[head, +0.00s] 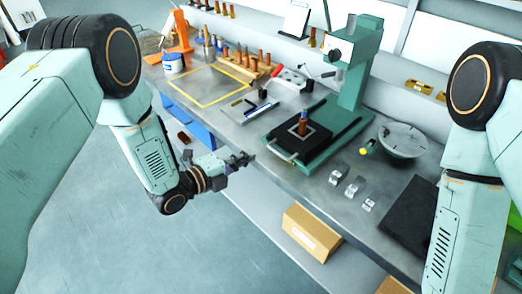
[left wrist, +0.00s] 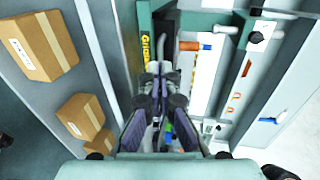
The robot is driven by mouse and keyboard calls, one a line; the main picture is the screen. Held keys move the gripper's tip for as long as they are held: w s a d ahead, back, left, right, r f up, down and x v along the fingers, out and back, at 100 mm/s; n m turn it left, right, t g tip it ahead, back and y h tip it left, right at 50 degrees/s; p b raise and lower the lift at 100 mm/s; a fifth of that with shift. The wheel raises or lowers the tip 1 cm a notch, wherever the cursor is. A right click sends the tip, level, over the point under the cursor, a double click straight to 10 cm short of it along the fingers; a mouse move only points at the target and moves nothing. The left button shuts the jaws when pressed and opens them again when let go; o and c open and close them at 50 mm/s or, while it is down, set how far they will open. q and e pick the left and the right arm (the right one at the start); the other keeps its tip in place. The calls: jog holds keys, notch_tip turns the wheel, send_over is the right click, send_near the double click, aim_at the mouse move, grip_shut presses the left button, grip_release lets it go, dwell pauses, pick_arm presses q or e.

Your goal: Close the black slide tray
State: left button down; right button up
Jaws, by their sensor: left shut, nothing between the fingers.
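The black slide tray (head: 312,146) sits on the base of the green bench machine (head: 354,85) in the head view. It carries a pale square outline, with a small upright brown and blue cylinder (head: 303,123) inside it. A light bar runs along the tray's near-left edge. My left gripper (head: 247,158) is left of the tray, beside the bench's front edge, with its fingertips apart from the tray. It is shut and empty. My right gripper is out of view.
Small metal blocks (head: 352,187) and a round grey plate (head: 402,140) lie right of the machine. A yellow-framed area (head: 182,93) and a wooden rack of cylinders (head: 246,66) lie left. A cardboard box (head: 311,234) is below the bench front. Open floor lies at lower left.

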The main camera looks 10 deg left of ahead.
aim_at(269, 147)
pick_arm(q)
jog(key=shift+x, duration=2.85)
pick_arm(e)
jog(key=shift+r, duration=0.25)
